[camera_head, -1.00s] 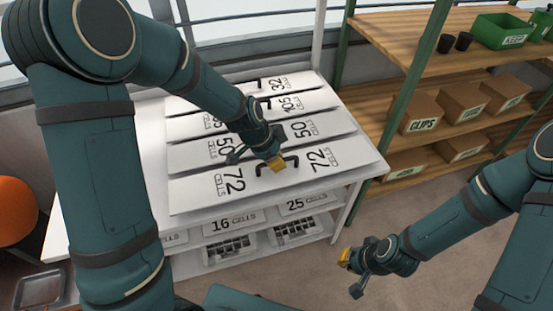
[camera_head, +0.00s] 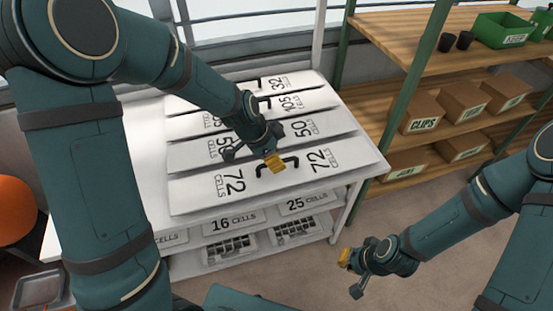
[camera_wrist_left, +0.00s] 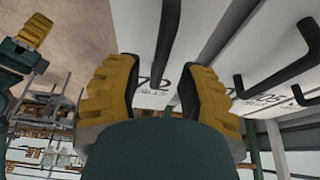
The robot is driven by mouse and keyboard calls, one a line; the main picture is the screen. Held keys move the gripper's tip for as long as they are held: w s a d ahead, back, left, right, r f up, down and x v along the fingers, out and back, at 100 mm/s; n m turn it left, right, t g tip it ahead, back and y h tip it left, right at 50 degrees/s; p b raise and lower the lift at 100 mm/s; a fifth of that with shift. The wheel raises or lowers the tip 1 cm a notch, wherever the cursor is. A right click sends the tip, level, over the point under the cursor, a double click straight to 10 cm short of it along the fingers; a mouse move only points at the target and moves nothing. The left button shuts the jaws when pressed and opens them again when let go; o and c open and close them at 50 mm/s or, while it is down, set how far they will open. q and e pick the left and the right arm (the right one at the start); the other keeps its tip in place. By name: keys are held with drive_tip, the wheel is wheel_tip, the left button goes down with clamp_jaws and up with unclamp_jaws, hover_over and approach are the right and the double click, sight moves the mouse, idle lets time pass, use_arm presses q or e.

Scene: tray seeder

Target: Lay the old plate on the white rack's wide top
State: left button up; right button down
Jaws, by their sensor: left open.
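Several white plates with black handles lie in a stepped row on the white rack (camera_head: 120,150). The nearest plate (camera_head: 205,195) is marked 72 CELLS; behind it lie plates marked 50 (camera_head: 330,123), 105 (camera_head: 318,101) and 32 (camera_head: 300,82). I cannot tell which is the old one. My left gripper (camera_head: 274,163) is at the 72 plate's black handle (camera_head: 290,163). In the left wrist view its yellow fingers (camera_wrist_left: 160,92) are apart, with a black handle bar (camera_wrist_left: 167,45) showing between them. My right gripper (camera_head: 345,259) hangs right of the rack, away from the plates.
Below the rack's top are labels 16 CELLS (camera_head: 234,221) and 25 CELLS, with cell trays (camera_head: 230,248) on a lower shelf. A wooden shelf with cardboard boxes (camera_head: 430,113) and a green bin (camera_head: 505,30) stands right. Bare white top is free at left.

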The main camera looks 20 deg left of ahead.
use_arm(q)
drive_tip(key=v, duration=1)
drive_tip(key=shift+r, duration=0.1)
